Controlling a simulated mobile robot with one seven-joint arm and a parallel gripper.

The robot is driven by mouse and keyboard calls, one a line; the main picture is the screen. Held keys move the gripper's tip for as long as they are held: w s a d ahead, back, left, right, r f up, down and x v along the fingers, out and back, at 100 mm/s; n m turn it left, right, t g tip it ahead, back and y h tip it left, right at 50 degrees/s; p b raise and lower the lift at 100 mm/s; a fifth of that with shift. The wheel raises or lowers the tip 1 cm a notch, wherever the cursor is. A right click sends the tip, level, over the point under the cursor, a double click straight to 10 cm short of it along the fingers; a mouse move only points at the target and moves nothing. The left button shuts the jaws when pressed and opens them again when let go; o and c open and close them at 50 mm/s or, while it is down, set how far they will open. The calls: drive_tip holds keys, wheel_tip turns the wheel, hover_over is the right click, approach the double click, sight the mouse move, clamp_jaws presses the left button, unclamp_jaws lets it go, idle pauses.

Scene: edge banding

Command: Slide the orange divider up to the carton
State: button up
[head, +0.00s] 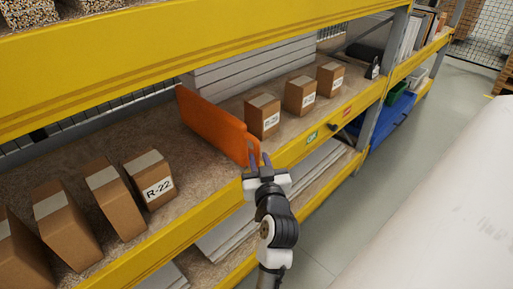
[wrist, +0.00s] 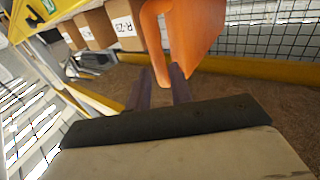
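The orange divider (head: 215,126) stands upright on the middle shelf, running from the back to the front edge. It also shows in the wrist view (wrist: 192,38), with a slot-like opening near its front edge. The carton marked R-22 (head: 151,178) stands left of it, across a wide bare gap. Another labelled carton (head: 262,116) stands close on its right. My gripper (head: 260,157) is at the divider's front end. In the wrist view its two fingers (wrist: 160,92) are apart, with the divider's front edge seen between them; I cannot tell whether they touch it.
Several more cartons (head: 105,198) stand left of R-22. Two more (head: 300,95) stand to the right. A yellow beam (head: 215,186) runs along the shelf front, below my gripper's fingers. Bare shelf (head: 185,150) lies between the divider and R-22. Grey boards (head: 255,65) are stacked behind.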

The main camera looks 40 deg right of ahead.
sight(257, 153)
drive_tip(key=shift+p+x, duration=0.4)
drive_tip(key=shift+x, duration=1.75)
drive_tip(key=shift+c, duration=0.3)
clamp_jaws()
